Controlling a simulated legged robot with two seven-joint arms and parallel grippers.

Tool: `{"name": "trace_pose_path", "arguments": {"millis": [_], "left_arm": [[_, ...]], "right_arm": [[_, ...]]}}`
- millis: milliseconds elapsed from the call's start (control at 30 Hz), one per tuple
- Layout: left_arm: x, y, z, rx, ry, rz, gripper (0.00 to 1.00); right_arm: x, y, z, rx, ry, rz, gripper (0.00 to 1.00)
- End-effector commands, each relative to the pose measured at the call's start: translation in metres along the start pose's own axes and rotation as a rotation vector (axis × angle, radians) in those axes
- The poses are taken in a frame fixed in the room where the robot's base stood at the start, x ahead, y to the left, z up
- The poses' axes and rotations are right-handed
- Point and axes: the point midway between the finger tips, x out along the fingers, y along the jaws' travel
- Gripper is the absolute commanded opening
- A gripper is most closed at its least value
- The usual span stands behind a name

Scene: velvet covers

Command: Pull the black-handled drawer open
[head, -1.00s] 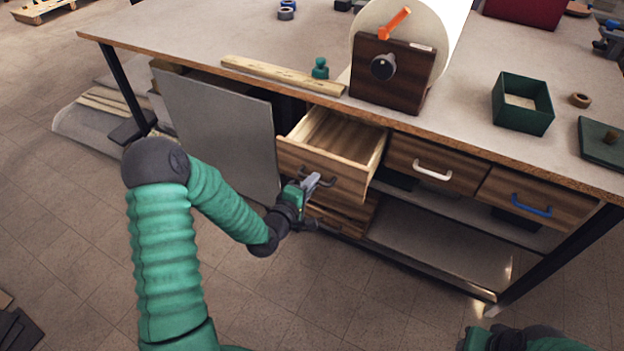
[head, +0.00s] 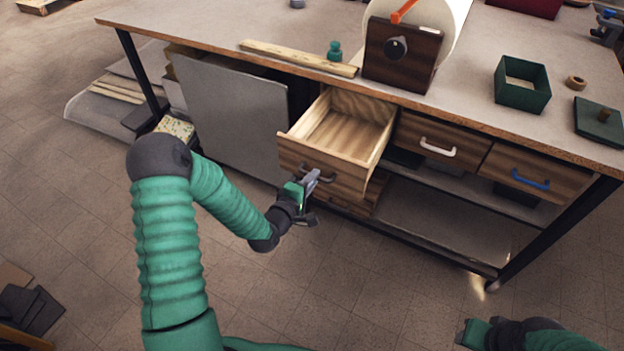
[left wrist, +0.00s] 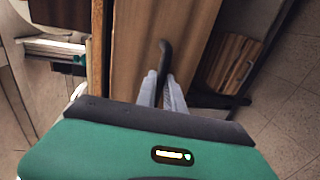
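The black-handled drawer (head: 340,165) stands well out of the bench and is empty inside. Its black handle (head: 329,180) is on the wooden front, partly hidden by my left gripper (head: 311,180). In the left wrist view, the two grey fingers of the left gripper (left wrist: 162,84) lie on either side of the black handle (left wrist: 165,58) and close on it. My right gripper (head: 472,332) shows only in part at the bottom right of the head view, away from the bench, and its fingers cannot be made out.
A white-handled drawer (head: 437,142) and a blue-handled drawer (head: 535,175) sit shut to the right. A grey panel (head: 232,125) stands at the left. Above are a wood strip (head: 298,59), a green box (head: 522,88) and a crank device (head: 402,55). The floor in front is clear.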

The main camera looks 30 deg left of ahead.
Motion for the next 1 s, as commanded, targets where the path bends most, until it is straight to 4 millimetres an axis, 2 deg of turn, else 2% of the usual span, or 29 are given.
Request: {"name": "trace_pose_path", "arguments": {"millis": [33, 200, 567, 667, 867, 1000], "left_arm": [[-0.001, -0.004, 0.001, -0.002, -0.003, -0.01, 0.14], [0.0, -0.003, 0.001, -0.002, -0.002, -0.007, 0.34], [-0.007, 0.0, 0.0, 0.0, 0.001, -0.003, 0.34], [-0.024, 0.001, 0.0, -0.001, 0.0, -0.004, 0.34], [-0.081, 0.0, -0.001, -0.003, 0.002, -0.007, 0.34], [-0.122, 0.01, 0.0, -0.01, 0.001, -0.012, 0.34]], "right_arm": [[0.001, 0.0, 0.0, 0.0, 0.0, 0.0, 0.36], [0.0, 0.0, 0.0, 0.0, 0.0, 0.0, 0.36], [-0.002, 0.0, 0.0, 0.0, 0.0, 0.0, 0.36], [-0.005, 0.0, -0.001, 0.0, 0.0, 0.0, 0.36], [-0.014, 0.0, -0.003, 0.0, 0.0, 0.0, 0.36], [-0.055, 0.0, -0.013, 0.0, 0.0, 0.0, 0.36]]}}
